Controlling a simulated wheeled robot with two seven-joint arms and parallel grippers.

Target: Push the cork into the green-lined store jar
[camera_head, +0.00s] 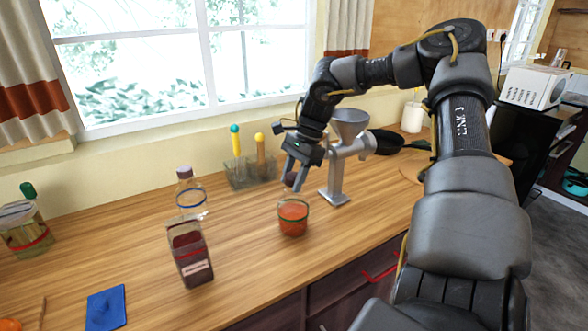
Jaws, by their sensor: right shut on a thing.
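The store jar (293,219) is a small clear glass with orange-red contents and a green line near its rim. It stands upright on the wooden counter in the middle of the head view. My right gripper (295,179) points down just above and behind the jar's mouth. It is shut on the cork (290,179), a small dark brown piece between the fingertips, partly hidden by them. The cork seems to be over the mouth; I cannot tell whether it touches the rim. My left gripper is not in view.
A dark red bottle (190,257) and a clear bottle (191,200) stand left of the jar. A grey grinder (337,180) stands close on the right. A glass holder (250,175) is behind.

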